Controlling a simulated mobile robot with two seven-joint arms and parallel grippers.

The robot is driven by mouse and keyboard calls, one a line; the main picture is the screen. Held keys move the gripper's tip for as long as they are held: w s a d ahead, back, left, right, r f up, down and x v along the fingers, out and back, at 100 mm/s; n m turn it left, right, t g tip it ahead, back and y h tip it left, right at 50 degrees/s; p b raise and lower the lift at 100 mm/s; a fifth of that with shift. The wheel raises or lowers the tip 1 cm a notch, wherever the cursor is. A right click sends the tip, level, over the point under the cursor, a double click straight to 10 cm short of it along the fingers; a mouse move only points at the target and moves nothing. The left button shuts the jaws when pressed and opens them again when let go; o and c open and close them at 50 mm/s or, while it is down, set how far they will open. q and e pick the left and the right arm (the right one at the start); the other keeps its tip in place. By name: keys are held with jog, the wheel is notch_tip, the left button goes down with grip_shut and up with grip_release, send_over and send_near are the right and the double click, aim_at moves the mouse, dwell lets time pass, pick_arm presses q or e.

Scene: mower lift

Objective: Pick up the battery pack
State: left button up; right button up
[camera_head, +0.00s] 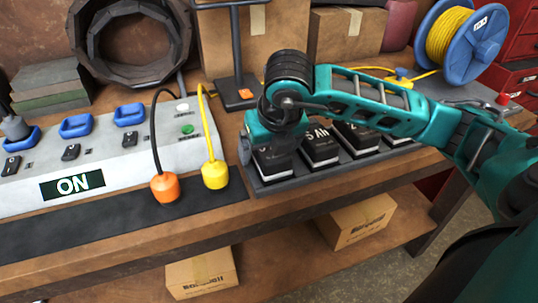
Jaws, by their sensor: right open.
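Several black battery packs stand in a row in a dark tray (310,172) on the workbench, with pale lettering on some. The leftmost battery pack (273,164) is partly covered from above by my right gripper (263,148). Another battery pack (320,150) stands to its right, and more packs behind my right arm are partly hidden. My right gripper points down, open, just over the leftmost pack. Its fingertips are mostly hidden, so I cannot tell whether they touch the pack. My left gripper is not in view.
A grey charging station (110,160) with blue sockets and an "ON" display stands left. A black stand (238,90) rises behind the tray. A dark mat (120,220) lies clear in front.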

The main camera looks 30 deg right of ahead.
jog(key=shift+f+b, duration=0.25)
jog(key=shift+b, duration=0.1)
jog(key=shift+c, duration=0.2)
jog(key=c, duration=1.4)
